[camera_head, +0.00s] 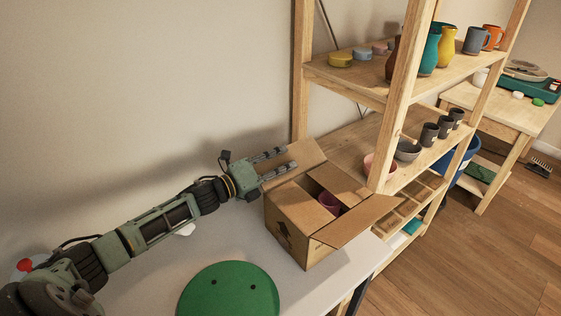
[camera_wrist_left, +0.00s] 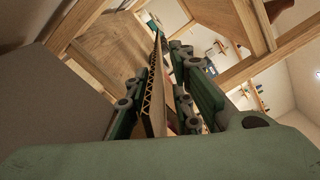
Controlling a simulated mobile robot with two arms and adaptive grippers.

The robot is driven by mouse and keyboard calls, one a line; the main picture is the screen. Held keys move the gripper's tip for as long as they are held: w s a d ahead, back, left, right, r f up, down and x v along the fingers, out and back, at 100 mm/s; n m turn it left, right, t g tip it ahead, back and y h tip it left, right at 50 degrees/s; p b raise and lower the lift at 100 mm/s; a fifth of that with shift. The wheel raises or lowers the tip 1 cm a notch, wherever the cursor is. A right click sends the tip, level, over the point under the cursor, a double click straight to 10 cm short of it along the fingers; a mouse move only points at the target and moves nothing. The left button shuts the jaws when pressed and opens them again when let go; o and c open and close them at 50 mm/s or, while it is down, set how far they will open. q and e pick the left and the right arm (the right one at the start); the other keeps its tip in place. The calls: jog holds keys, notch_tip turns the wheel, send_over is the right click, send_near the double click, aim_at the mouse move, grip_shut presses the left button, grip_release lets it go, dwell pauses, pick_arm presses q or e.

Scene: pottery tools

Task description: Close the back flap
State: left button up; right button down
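An open cardboard box (camera_head: 288,228) stands on the white table (camera_head: 250,244). Its back flap (camera_head: 304,155) stands up and leans outward by the shelf. Another flap (camera_head: 341,181) lies over part of the opening, and a side flap (camera_head: 358,218) sticks out to the right. A pink cup (camera_head: 329,201) shows inside. My left gripper (camera_head: 287,160) is open at the back flap, its fingers apart. In the left wrist view the flap's corrugated edge (camera_wrist_left: 153,88) runs between the fingers of the gripper (camera_wrist_left: 168,88), nearer the left finger. My right gripper is not in view.
A wooden shelf (camera_head: 399,95) with jugs, mugs and bowls stands close behind and right of the box. A green round board (camera_head: 229,291) lies on the table in front. The wall is close behind my left arm.

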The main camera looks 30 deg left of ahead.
pick_arm(q)
grip_shut()
dwell(0.6)
